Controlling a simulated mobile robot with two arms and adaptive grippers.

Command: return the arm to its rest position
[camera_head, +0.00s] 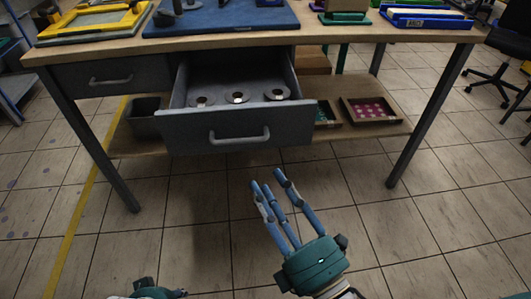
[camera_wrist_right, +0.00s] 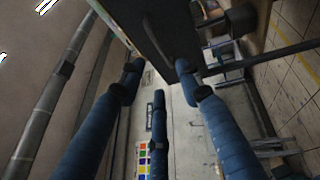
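My right gripper (camera_head: 270,187) is in front of the workbench in the head view, below and in front of the open drawer (camera_head: 190,125). Its blue fingers are spread apart and nothing is between them. The right wrist view also shows the open fingers (camera_wrist_right: 158,80), with the dark drawer front beyond them. Of my left arm, only a green part shows at the bottom edge of the head view; its fingers are out of view.
The open drawer holds several round discs (camera_head: 237,97). The workbench (camera_head: 350,32) carries a yellow frame (camera_head: 95,22) and a blue mat (camera_head: 222,20). A tray with pink pieces (camera_head: 368,110) sits on the lower shelf. The tiled floor (camera_head: 440,220) in front is free.

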